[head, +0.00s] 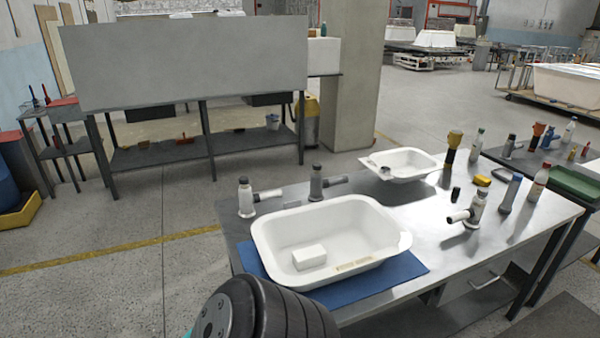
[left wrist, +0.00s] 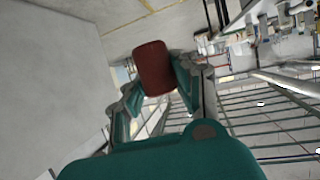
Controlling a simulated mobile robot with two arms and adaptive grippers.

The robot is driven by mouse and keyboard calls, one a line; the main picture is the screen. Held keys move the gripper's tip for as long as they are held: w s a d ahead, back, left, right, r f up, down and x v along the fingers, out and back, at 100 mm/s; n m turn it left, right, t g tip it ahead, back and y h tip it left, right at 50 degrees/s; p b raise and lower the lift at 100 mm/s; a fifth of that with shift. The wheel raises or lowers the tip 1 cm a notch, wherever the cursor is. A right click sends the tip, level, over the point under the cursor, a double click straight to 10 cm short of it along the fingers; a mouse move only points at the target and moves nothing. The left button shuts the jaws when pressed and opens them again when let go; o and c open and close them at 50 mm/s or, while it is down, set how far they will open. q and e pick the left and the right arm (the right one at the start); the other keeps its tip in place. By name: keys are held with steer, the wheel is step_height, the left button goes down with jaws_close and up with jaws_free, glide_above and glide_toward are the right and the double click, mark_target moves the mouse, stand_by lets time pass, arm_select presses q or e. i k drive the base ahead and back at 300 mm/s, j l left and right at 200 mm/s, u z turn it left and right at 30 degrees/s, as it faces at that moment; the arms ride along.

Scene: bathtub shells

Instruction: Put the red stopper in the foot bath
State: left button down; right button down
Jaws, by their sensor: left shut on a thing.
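My left gripper (left wrist: 155,82) is shut on the red stopper (left wrist: 153,66), a dark red block between its green fingers in the left wrist view. The gripper and stopper are outside the head view. Two white basins stand on the metal table in the head view: a large one (head: 275,232) on a blue mat, with a white block (head: 308,257) inside, and a smaller one (head: 416,171) further back. Neither is labelled, so I cannot tell for certain which is the foot bath. My right gripper is in neither view.
The metal table (head: 400,228) also carries grey-topped tools (head: 245,198), a yellow-topped tool (head: 452,150) and white bottles (head: 538,183) at the right. The blue mat (head: 402,271) lies under the large basin. A grey panel (head: 185,62) stands behind at the left.

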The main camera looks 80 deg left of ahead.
mark_target(355, 256)
steer(key=k+j, duration=0.9)
steer(key=j+u, duration=0.2)
steer(key=j, duration=0.95)
steer(key=i+l, duration=0.2)
steer(key=i, duration=0.1)
